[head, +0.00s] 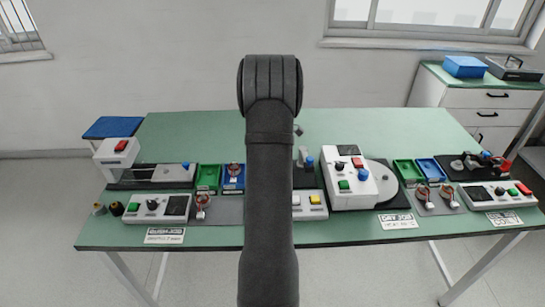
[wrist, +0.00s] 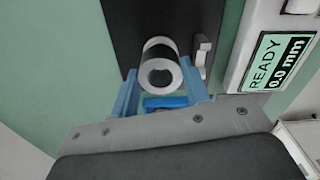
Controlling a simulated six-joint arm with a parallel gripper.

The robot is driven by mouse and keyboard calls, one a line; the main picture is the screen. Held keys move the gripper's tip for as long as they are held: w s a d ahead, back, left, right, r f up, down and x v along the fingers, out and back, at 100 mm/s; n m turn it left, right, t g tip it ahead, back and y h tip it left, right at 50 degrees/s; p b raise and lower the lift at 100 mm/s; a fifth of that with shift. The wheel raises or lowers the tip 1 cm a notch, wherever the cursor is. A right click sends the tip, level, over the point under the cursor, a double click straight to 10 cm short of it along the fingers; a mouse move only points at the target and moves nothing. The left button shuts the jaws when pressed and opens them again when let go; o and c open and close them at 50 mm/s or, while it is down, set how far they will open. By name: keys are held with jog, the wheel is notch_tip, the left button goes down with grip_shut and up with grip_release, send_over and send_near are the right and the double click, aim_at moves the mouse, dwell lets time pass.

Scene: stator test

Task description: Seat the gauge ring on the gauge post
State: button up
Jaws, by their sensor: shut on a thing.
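In the wrist view, the two blue fingers of my gripper (wrist: 160,88) are closed about a short grey-and-white cylinder with a round opening, which looks like the gauge ring (wrist: 160,73). It is over a dark base plate (wrist: 120,25). A pale rim and a dark band show at its far side. I cannot tell whether these belong to the ring or to the gauge post, nor whether the ring is around the post. A small pale bracket (wrist: 202,52) stands just right of the ring. In the head view my arm hides the gripper and the ring.
A white unit with a display (wrist: 272,62) reading READY 0.0 mm lies right of the plate in the wrist view. In the head view, the green table (head: 210,128) has a white press-like unit (head: 345,178), green and blue trays (head: 208,178) and control boxes. Its back strip is mostly clear.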

jog(key=shift+f, duration=0.45)
jog(key=o, duration=1.3)
notch_tip(320, 180, up, 18)
jog(key=shift+f, duration=0.25)
notch_tip(320, 180, down, 18)
jog(key=shift+r, duration=0.3)
dwell(0.4)
